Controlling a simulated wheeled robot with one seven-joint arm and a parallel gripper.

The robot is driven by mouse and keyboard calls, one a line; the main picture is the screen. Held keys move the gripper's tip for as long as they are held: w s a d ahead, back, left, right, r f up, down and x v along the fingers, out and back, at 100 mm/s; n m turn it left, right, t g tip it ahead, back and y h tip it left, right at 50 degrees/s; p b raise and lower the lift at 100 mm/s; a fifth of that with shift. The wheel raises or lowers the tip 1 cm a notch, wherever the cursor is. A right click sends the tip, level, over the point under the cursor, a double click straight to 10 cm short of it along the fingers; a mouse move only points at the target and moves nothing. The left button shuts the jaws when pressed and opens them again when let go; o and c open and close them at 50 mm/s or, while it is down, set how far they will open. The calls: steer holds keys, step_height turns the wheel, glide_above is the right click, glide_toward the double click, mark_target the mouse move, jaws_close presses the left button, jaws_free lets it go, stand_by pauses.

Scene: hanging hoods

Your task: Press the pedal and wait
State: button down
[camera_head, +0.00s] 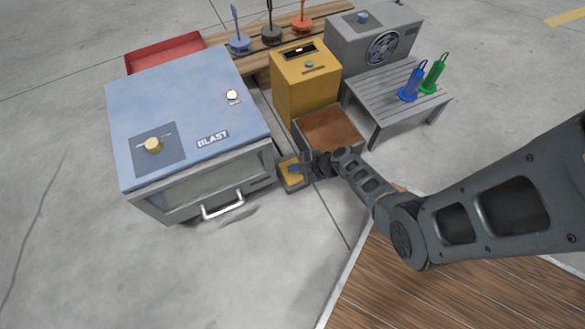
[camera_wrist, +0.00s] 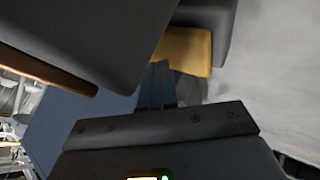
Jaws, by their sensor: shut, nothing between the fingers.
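The yellow pedal (camera_head: 289,178) sits low on the floor, close to the front right corner of the blue blast cabinet (camera_head: 185,100). My gripper (camera_head: 297,169) is shut and empty, at the pedal and covering part of it. In the wrist view the yellow pedal (camera_wrist: 185,47) lies just beyond the fingertips (camera_wrist: 160,75). Whether the fingers touch it, and whether it is pressed down, I cannot tell.
A yellow box (camera_head: 305,88) stands behind an open grey bin (camera_head: 330,130) with a brown inside, right by my gripper. A grey slatted table (camera_head: 385,95) holds a blue and a green object. A red tray (camera_head: 165,52) is at the back left. Front left floor is clear.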

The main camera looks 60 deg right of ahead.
stand_by(0.4)
steer(key=shift+s+r+p, duration=0.1)
steer(key=shift+r+p, duration=0.7)
steer(key=shift+r, duration=0.35)
step_height(320, 180, up, 5)
steer(key=p, duration=0.3)
stand_by(0.7)
